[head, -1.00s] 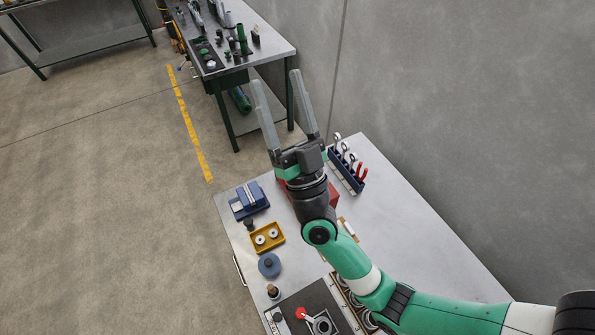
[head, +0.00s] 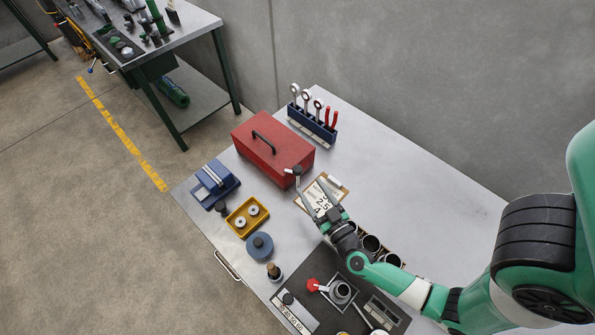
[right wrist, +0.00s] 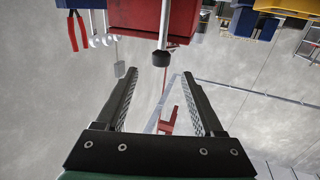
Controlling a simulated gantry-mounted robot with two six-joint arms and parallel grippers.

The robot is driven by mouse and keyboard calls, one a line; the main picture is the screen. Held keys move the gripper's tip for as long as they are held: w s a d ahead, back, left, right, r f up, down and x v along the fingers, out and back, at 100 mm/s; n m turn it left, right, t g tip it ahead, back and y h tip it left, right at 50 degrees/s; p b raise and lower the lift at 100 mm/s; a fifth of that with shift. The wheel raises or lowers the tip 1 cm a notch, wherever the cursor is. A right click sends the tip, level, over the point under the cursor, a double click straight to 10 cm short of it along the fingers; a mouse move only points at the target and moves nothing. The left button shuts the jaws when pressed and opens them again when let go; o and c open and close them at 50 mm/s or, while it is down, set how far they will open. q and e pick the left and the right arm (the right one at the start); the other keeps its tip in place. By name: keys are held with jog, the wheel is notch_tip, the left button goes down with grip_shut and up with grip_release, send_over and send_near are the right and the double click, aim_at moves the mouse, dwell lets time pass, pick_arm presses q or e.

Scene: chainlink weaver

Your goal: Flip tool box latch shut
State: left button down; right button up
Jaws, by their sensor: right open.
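The red tool box (head: 270,148) stands shut on the metal bench in the head view, a black handle on its lid. Its latch (head: 294,170) is a pale lever with a dark knob, standing out from the box's near side. In the right wrist view the box (right wrist: 125,14) hangs in from the top, and the latch's dark knob (right wrist: 162,58) points down between the fingers. My right gripper (head: 311,187) is open and empty, just in front of the latch. Its spread fingers also show in the right wrist view (right wrist: 158,77), apart from the knob. My left gripper is out of view.
A clipboard (head: 321,194) lies beneath the right gripper. A blue rack of tools (head: 312,124) stands behind the box. A blue vise (head: 214,184), a yellow tray (head: 246,215) and a blue round piece (head: 260,246) line the left edge. The bench's far right is clear.

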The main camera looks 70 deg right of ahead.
aim_at(300, 174)
jog(key=b+x, duration=0.1)
jog(key=x, duration=0.7)
jog(key=shift+w+d, duration=0.15)
jog(key=shift+w, duration=0.15)
jog(key=shift+c, duration=0.2)
grip_shut()
